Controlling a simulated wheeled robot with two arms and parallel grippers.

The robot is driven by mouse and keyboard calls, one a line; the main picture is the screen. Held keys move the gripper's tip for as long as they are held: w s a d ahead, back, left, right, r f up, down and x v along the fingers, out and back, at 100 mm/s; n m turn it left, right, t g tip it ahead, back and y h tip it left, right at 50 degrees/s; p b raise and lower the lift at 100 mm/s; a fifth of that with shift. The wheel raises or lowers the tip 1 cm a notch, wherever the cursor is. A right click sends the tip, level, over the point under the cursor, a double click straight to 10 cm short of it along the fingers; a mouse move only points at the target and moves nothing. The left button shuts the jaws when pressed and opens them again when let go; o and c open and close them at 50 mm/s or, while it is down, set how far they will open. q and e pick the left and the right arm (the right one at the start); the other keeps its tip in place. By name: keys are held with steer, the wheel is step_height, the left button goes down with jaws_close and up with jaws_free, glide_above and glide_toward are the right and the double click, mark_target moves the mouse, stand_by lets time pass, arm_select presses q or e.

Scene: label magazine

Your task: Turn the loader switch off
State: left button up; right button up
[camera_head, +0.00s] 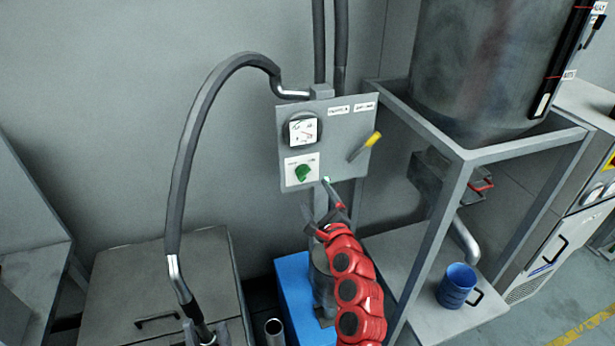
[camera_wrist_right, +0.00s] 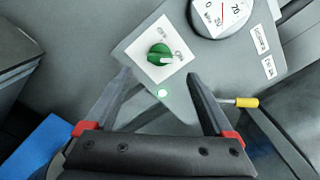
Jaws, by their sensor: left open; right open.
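The loader switch (camera_head: 303,173) is a green rotary knob on a white plate, on the grey control panel (camera_head: 345,112). It also shows in the right wrist view (camera_wrist_right: 159,55), with its white pointer mark toward the right-hand label; the label text is too small to read surely. A small green lamp (camera_wrist_right: 162,93) below the knob is lit. My right gripper (camera_head: 316,197) is open and empty, just below and in front of the panel. In the wrist view its fingertips (camera_wrist_right: 158,76) lie either side of the space below the knob, apart from it. My left gripper is not in view.
A round gauge (camera_head: 302,130) sits above the switch. A yellow-handled lever (camera_head: 365,146) projects at the panel's right. A thick hose (camera_head: 187,155) arches on the left. A metal frame (camera_head: 448,190) and a blue mug (camera_head: 455,286) stand on the right.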

mark_target(305, 177)
steer(key=p+x, duration=0.1)
steer(key=x, duration=0.5)
steer(key=shift+r, duration=0.1)
steer(key=shift+w+a+p, duration=0.2)
steer(key=shift+w+p, duration=0.1)
steer(key=shift+w, duration=0.4)
steer(key=c, duration=1.4)
